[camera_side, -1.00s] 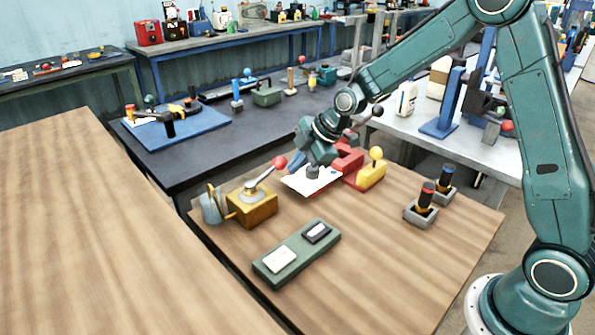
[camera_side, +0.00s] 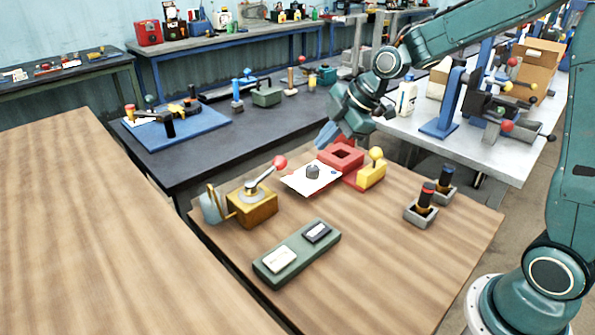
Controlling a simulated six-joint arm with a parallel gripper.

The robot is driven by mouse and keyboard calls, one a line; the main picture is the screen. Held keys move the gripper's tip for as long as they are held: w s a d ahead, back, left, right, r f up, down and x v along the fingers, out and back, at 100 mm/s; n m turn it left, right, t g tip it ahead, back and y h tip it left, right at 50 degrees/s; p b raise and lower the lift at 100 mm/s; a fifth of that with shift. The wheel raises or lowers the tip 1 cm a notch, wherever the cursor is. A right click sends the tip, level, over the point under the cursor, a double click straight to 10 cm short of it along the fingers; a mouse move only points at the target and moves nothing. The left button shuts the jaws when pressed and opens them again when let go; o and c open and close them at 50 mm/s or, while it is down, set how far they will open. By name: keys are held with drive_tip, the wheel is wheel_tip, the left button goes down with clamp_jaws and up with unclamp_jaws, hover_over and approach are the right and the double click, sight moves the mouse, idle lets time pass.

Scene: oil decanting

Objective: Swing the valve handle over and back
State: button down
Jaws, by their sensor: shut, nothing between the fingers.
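The valve (camera_side: 254,206) is a brass-yellow block on the wooden table, with a grey disc on top and a round grey part at its left. Its handle (camera_side: 264,177) is a light lever with a red ball knob, slanting up to the right. My gripper (camera_side: 326,136) is raised behind and to the right of the valve, near the red block (camera_side: 333,152). It is shut, empty and clear of the handle. Its fingers are small and partly hidden by the gripper body.
A white sheet with a dark knob-like piece (camera_side: 312,172) lies right of the valve. A yellow block with a ball-topped stick (camera_side: 371,171) stands beyond it. The front right tabletop is clear.

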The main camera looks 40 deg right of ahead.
drive_tip(key=c, duration=1.6)
unclamp_jaws()
drive_tip(key=o, duration=0.6)
drive_tip(key=shift+w+d+f+m, duration=0.2)
drive_tip(key=shift+f+m, duration=0.1)
drive_tip(key=shift+f, duration=0.15)
drive_tip(key=shift+o, duration=0.2)
drive_tip(key=m+t+y, duration=0.4)
drive_tip(key=m+y, duration=0.3)
drive_tip(key=m, duration=0.5)
approach(280, 162)
drive_tip(key=s+d, duration=0.1)
drive_tip(key=d, duration=0.3)
drive_tip(key=shift+s+a, duration=0.15)
drive_tip(key=shift+a, duration=0.1)
drive_tip(key=x, duration=1.3)
drive_tip(key=shift+w+a, duration=0.2)
drive_tip(key=shift+w, duration=0.05)
clamp_jaws()
